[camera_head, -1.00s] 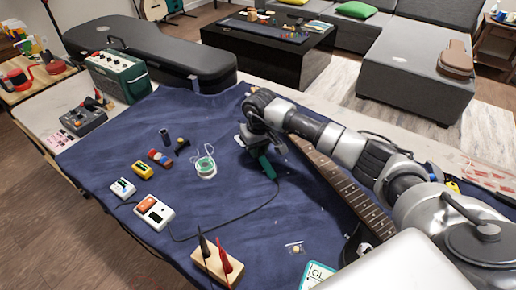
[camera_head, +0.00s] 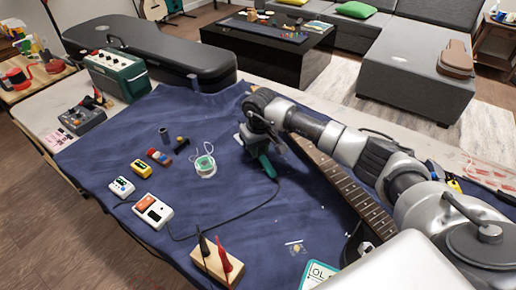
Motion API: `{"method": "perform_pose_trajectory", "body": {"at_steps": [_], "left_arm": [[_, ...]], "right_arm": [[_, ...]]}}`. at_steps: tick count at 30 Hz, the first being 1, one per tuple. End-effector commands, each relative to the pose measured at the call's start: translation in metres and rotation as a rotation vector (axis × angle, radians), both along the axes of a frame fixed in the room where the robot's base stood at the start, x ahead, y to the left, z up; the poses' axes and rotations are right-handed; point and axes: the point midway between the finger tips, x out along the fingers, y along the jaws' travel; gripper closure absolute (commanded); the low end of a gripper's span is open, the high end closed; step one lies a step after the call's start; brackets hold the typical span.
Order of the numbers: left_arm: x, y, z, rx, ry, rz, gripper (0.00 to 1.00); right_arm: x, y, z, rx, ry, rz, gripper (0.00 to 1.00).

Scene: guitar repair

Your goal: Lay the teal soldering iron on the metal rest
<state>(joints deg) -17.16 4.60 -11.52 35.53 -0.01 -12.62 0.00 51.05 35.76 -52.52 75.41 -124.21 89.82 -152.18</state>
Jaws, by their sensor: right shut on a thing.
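The teal soldering iron (camera_head: 268,165) is in my right gripper (camera_head: 257,143), over the blue cloth. Its teal handle points down and its dark cable runs down-left across the cloth. The gripper is shut on it and hides its upper part and tip. A round white and green piece with wire loops (camera_head: 205,166) stands left of the gripper, apart from it. I cannot tell whether it is the metal rest. My left gripper is not in view.
A guitar neck (camera_head: 350,190) lies just right of the iron, under my right arm. A white and orange box (camera_head: 153,211), a yellow box (camera_head: 141,167) and a wooden block with red and black probes (camera_head: 217,265) stand on the cloth. The cloth's middle is mostly clear.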

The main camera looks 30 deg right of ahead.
Motion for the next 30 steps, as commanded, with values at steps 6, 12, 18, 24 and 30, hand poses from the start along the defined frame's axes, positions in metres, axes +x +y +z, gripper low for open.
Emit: {"method": "perform_pose_trajectory", "body": {"at_steps": [6,12,18,24,30], "left_arm": [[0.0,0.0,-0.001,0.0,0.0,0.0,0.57],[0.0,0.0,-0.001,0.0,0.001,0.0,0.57],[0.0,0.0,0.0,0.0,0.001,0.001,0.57],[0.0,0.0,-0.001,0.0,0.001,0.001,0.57],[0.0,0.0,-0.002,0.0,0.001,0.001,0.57]], "right_arm": [[-0.003,0.0,-0.006,-0.004,0.012,0.001,1.0],[-0.002,0.0,-0.004,-0.003,0.008,0.001,0.48],[-0.001,0.0,-0.002,-0.002,0.005,0.0,0.47],[-0.001,0.0,0.008,-0.001,0.003,0.001,0.47],[-0.003,-0.001,0.046,-0.003,0.0,0.001,0.47]]}}
